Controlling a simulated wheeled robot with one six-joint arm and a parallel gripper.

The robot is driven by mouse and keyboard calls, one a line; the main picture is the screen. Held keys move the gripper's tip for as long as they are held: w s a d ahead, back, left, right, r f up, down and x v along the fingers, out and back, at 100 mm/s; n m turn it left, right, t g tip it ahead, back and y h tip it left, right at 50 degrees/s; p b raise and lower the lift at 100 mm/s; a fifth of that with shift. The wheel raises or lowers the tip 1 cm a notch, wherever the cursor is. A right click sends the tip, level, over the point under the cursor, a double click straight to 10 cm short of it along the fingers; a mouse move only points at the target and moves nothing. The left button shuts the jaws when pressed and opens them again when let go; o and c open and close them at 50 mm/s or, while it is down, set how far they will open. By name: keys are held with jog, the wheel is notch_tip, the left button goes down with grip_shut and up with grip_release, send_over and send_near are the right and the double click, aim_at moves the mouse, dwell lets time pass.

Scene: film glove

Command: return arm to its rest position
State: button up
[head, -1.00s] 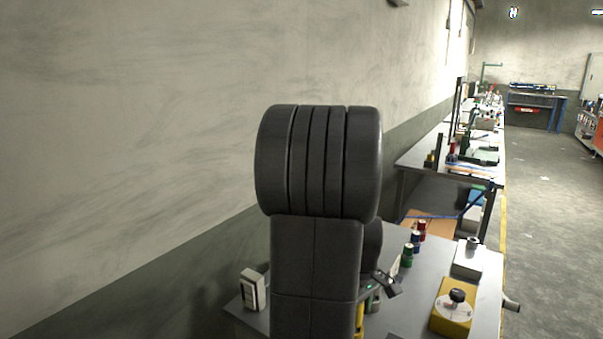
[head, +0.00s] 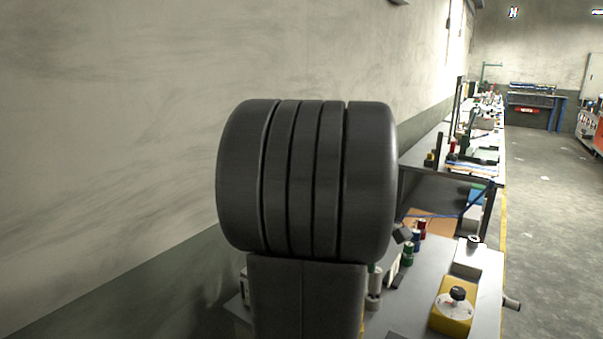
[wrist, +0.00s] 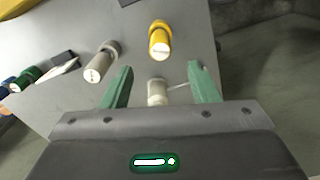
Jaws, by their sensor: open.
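My gripper (wrist: 160,78) shows in the wrist view with its two green fingers apart, so it is open. A pale cylinder (wrist: 157,92) shows between the fingers in the picture, and its lower part is hidden by the gripper body; it looks to be beyond the fingers, not held. In the head view my dark arm stands large in the middle and hides much of the near bench (head: 415,300).
In the wrist view a yellow cylinder (wrist: 160,40) and a grey one (wrist: 101,62) stand on the bench. In the head view a yellow box with a black knob (head: 453,308) and thread spools (head: 408,254) are on it. The wall (head: 110,150) is left; open floor (head: 550,220) is right.

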notch_tip(320, 180, down, 13)
jog(key=shift+s+r, duration=0.1)
jog(key=shift+r, duration=0.05)
notch_tip(320, 180, up, 5)
jog(key=p, duration=0.3)
jog(key=shift+f, duration=0.2)
jog(key=shift+f+b, duration=0.2)
jog(key=shift+b, duration=0.15)
notch_tip(320, 180, up, 4)
jog(key=p, duration=0.3)
jog(key=shift+a+r, duration=0.1)
